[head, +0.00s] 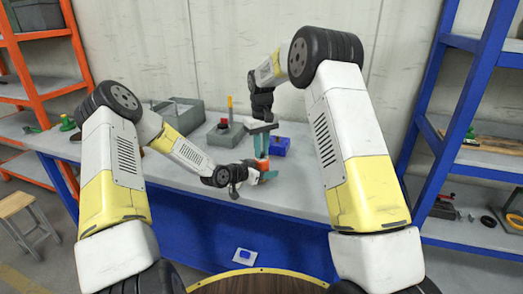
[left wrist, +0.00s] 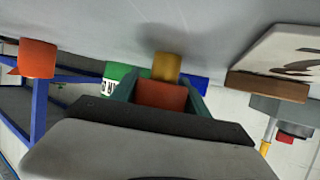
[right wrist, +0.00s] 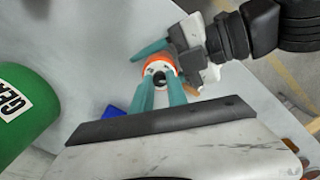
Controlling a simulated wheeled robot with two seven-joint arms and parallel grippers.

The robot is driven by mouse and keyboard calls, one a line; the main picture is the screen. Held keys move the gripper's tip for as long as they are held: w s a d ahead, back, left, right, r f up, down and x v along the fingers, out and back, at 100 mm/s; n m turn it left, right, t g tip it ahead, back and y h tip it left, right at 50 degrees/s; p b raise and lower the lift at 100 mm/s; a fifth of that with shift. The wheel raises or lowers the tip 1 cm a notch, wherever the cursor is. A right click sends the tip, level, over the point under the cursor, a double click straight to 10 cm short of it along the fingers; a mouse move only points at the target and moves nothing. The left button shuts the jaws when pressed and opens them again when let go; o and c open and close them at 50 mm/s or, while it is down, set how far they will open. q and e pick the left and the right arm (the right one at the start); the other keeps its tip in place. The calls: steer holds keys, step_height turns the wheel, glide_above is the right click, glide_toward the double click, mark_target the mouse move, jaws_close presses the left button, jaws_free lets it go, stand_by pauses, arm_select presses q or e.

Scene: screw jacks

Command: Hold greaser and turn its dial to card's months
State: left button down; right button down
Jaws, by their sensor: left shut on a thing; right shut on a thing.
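The greaser (head: 262,163) has an orange body and is upright above the grey bench. My left gripper (head: 257,172) is shut on this body from the side. The left wrist view shows the orange body (left wrist: 160,96) between teal fingers, with a brass end (left wrist: 166,67) toward the bench. My right gripper (head: 263,140) comes down from above and is shut on the greaser's dial; the right wrist view shows its orange rim and dark centre (right wrist: 160,77) at the fingertips. The dial's marks are not readable. A white card (left wrist: 285,48) on a brown stand shows part of a dark figure, unreadable here.
A blue box (head: 280,146) stands just right of the greaser. A green labelled can (right wrist: 22,108) is close to my right gripper. A grey box with a red button (head: 224,125) and a grey tray (head: 180,112) stand farther left. The bench front is clear.

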mark_target(262, 153)
steer(key=m, duration=0.6)
steer(key=shift+m, duration=0.3)
stand_by(0.4)
steer(key=c, duration=1.3)
jaws_free()
step_height(262, 153, up, 12)
